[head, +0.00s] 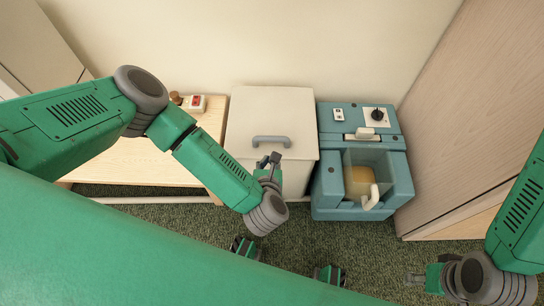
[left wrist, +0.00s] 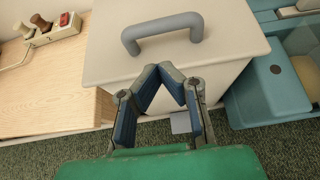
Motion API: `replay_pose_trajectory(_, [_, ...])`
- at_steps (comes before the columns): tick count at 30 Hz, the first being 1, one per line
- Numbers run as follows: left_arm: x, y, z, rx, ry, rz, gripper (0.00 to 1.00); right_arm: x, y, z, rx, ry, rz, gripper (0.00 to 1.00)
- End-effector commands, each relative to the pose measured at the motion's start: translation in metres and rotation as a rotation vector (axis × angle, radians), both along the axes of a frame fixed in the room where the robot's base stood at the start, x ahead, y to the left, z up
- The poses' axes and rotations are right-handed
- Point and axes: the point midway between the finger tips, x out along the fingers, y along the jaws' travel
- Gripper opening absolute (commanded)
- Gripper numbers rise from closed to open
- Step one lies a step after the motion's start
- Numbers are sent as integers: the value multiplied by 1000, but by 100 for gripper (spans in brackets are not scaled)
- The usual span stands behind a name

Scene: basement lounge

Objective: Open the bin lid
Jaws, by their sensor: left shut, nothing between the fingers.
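The bin is a cream box with a flat lid (head: 270,110) that lies closed on its body (head: 297,178). A grey bar handle (head: 271,141) stands on the lid near its front edge; it also shows in the left wrist view (left wrist: 162,30). My left gripper (head: 270,160) is just in front of the handle, over the lid's front edge. In the left wrist view its fingertips (left wrist: 170,74) meet, with nothing between them, apart from the handle. My right gripper (head: 418,279) is low at the right, over the carpet, away from the bin; its fingers are too small to judge.
A blue machine (head: 327,190) with a clear-fronted tank stands close to the bin's right. A light wood bench (head: 140,165) with a red-switched box (head: 197,103) is on the left. A tall wood panel (head: 455,110) stands at the right. Green carpet (head: 200,220) lies in front.

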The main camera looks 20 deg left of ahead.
Motion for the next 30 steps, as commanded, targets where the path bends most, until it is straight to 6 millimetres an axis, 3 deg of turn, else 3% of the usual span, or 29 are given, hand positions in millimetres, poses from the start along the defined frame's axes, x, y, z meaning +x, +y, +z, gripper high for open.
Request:
replay_pose_trajectory(9, [48, 14, -31, 4, -2, -2, 0, 0, 0, -22, 0, 0, 0, 40])
replay_pose_trajectory(15, [68, 20, -43, 4, 0, -6, 0, 0, 0, -30, 0, 0, 0, 40])
replay_pose_trajectory(30, [74, 21, -44, 3, 2, -6, 0, 0, 0, -30, 0, 0, 0, 40])
